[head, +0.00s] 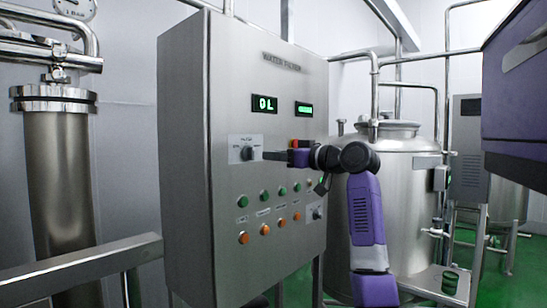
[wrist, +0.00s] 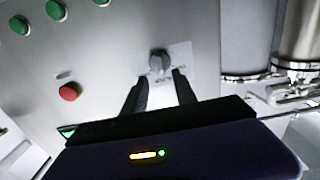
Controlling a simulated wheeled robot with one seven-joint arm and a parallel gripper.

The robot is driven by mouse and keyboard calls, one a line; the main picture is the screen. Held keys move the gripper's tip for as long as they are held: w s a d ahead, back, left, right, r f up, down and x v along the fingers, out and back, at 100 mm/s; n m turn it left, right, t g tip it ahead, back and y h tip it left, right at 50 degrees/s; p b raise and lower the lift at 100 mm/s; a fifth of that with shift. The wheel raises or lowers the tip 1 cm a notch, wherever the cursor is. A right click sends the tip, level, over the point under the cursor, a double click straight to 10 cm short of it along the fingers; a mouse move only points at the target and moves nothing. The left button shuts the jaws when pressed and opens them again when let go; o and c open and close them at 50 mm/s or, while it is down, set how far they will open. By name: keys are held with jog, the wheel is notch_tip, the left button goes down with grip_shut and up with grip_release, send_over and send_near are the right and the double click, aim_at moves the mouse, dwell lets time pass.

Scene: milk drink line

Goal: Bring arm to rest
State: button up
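My arm is stretched out to the steel control cabinet marked water filter (head: 185,150). My gripper (head: 268,155) is at the upper rotary knob (head: 248,153) on the cabinet's front. In the wrist view my gripper (wrist: 161,76) has its two dark fingers spread apart with nothing held between them. The grey knob (wrist: 159,60) on its light plate lies just beyond the fingertips, roughly centred between them. I cannot tell whether a finger touches it. My wrist partly hides the red button in the head view.
Green and orange buttons (head: 265,229) sit lower on the panel, with a second knob (head: 317,213) at lower right. A red button (wrist: 70,91) shows in the wrist view. A steel tank (head: 405,190) stands behind my arm, and a metal rail (head: 80,267) runs at left.

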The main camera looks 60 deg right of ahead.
dwell(0.4)
notch_tip(320, 180, up, 5)
jog(key=s+d+m+t+h, duration=0.2)
jog(key=s+h, duration=0.1)
jog(key=h, duration=0.1)
jog(key=w+a+f+m+g+h, duration=0.15)
jog(key=a+f, duration=0.25)
jog(key=f, duration=0.6)
jog(key=a+f+m+h, duration=0.3)
jog(key=a+f, duration=0.1)
jog(key=f, duration=0.6)
jog(key=s+a+f+y, duration=0.1)
jog(key=s+a+f, duration=0.3)
jog(key=a+f, duration=1.25)
jog(key=s+a+f+n+g+y, duration=0.1)
jog(key=s+a+f+n+y, duration=0.2)
jog(key=s+a, duration=0.5)
jog(key=s+a+f+n+g+y, duration=0.1)
jog(key=s+a+f+n+y, duration=0.2)
jog(key=s+a+f+y, duration=0.2)
jog(key=s+a+f+n+g+y, duration=0.1)
jog(key=s+a+f+n+y, duration=0.2)
jog(key=s+a+f, duration=0.4)
jog(key=s+a+y, duration=0.1)
jog(key=s+a, duration=0.5)
jog(key=a, duration=0.3)
jog(key=shift+s+f, duration=0.15)
jog(key=shift+f, duration=0.25)
